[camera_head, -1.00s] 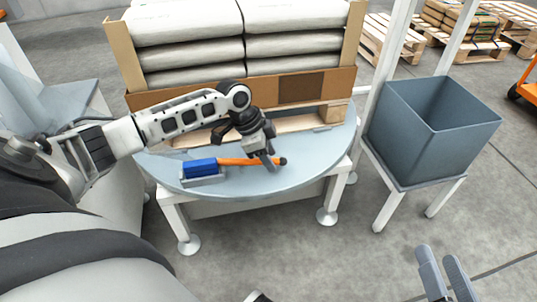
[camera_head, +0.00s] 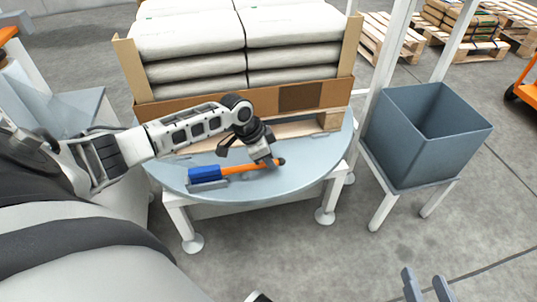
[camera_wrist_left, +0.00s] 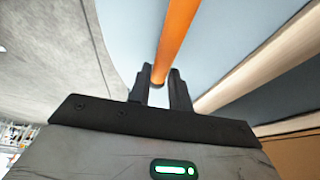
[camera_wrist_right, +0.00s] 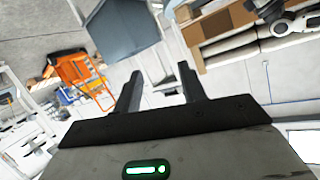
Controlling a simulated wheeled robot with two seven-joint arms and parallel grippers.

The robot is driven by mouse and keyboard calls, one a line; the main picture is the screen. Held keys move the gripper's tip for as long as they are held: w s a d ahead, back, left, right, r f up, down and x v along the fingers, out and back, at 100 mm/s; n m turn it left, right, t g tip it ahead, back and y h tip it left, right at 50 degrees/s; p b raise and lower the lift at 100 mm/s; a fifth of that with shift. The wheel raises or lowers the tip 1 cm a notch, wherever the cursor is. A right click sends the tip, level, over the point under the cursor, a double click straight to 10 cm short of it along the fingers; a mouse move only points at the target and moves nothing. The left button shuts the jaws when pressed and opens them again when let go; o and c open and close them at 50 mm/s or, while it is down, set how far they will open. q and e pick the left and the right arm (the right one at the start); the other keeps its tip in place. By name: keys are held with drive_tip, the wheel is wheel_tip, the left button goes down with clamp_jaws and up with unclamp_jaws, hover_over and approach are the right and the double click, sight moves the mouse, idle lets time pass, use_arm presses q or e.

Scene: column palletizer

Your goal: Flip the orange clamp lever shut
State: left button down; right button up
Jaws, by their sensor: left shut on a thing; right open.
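The orange clamp lever (camera_head: 240,169) runs from a blue clamp body (camera_head: 205,174) on the round grey table. Its dark knob end (camera_head: 281,161) is at the right. My left gripper (camera_head: 270,163) is shut on the lever near that end. In the left wrist view, the lever (camera_wrist_left: 175,40) passes down between the fingers of the left gripper (camera_wrist_left: 160,88). The grey base (camera_head: 208,184) shows beneath the blue body. My right gripper (camera_head: 426,287) is open and empty at the bottom right, away from the table; it also shows in the right wrist view (camera_wrist_right: 160,85).
A pallet stack of white sacks (camera_head: 190,70) with a cardboard edge (camera_head: 185,110) stands on the table (camera_head: 290,180) behind the lever. A grey bin (camera_head: 425,140) on a stand is at the right. The table's front rim is clear.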

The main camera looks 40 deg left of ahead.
sight(246, 166)
use_arm(q)
drive_tip(key=c, duration=1.3)
unclamp_jaws()
drive_tip(key=shift+a, duration=0.1)
drive_tip(key=shift+s+a+r+p, duration=0.1)
drive_tip(key=shift+r+p, duration=0.2)
drive_tip(key=shift+r, duration=0.2)
drive_tip(key=p+v, duration=0.5)
drive_tip(key=v, duration=1)
drive_tip(key=shift+s, duration=0.1)
use_arm(e)
drive_tip(key=f+g, duration=0.1)
drive_tip(key=d+f+g+h, duration=0.1)
drive_tip(key=f, duration=0.1)
drive_tip(key=shift+s+d+f+g+h, duration=0.2)
drive_tip(key=shift+d+f+g+h, duration=0.1)
drive_tip(key=shift+f+g+h, duration=0.1)
